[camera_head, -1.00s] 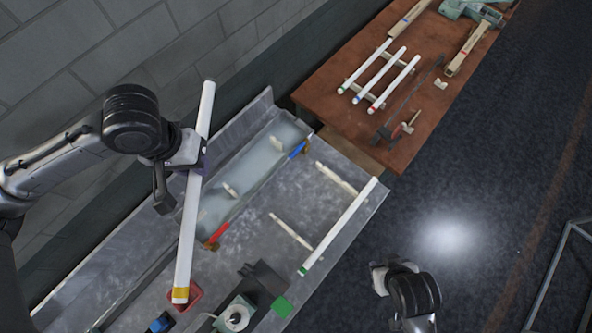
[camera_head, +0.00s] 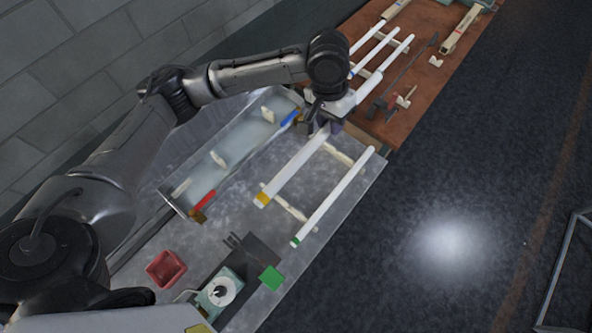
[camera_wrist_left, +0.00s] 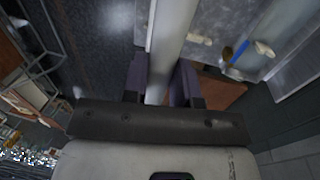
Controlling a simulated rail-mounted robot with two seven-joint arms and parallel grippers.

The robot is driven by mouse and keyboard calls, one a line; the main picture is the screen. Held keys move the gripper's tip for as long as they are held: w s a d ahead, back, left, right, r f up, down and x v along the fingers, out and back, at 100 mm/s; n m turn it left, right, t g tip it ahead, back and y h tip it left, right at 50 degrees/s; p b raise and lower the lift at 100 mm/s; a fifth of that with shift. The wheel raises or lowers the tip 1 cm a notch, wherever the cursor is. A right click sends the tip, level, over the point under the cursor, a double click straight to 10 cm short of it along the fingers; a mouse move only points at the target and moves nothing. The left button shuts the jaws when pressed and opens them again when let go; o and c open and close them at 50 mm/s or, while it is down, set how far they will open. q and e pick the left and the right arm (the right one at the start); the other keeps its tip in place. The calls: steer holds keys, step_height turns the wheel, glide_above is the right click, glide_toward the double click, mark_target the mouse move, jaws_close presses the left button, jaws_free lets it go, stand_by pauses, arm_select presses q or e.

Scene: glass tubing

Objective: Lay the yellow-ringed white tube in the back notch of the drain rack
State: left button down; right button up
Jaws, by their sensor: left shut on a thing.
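The yellow-ringed white tube (camera_head: 292,170) slants above the drain rack in the head view, its yellow ring at the near end. My left gripper (camera_head: 322,122) is shut on it toward its far end. In the left wrist view the white tube (camera_wrist_left: 170,35) runs between the two fingers of the left gripper (camera_wrist_left: 161,80). The drain rack's pale bars (camera_head: 297,213) show beside and under the tube. A green-ringed white tube (camera_head: 336,194) lies across the rack's front side. I cannot tell whether the held tube touches the rack. My right gripper is not in view.
A trough (camera_head: 218,160) with red and blue pieces lies behind the rack. A red bowl (camera_head: 166,269) and a teal device (camera_head: 220,292) stand at the near left. The brown table (camera_head: 400,125) beyond holds several white tubes.

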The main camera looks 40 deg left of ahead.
arm_select(q)
steer(key=w+a+f+b, duration=0.1)
steer(key=w+f+b, duration=0.4)
steer(key=f, duration=0.6)
steer(key=w+a+f+b, duration=0.1)
steer(key=w+f+b, duration=0.2)
steer(key=f+b, duration=0.55)
steer(key=shift+s+a+f+p, duration=0.1)
steer(key=shift+s+a+f, duration=0.9)
steer(key=shift+a+f, duration=1)
steer(key=shift+s+a+f+p, duration=0.1)
steer(key=shift+s+a+f, duration=1.15)
steer(key=shift+f, duration=1.1)
steer(key=shift+s+a+f+p, duration=0.1)
steer(key=shift+s+a+f, duration=0.7)
steer(key=shift+a+f, duration=1.3)
steer(key=shift+d+f, duration=0.1)
steer(key=shift+d, duration=0.05)
steer(key=shift+f, duration=0.2)
steer(key=shift+f+p, duration=0.35)
steer(key=c, duration=0.9)
jaws_free()
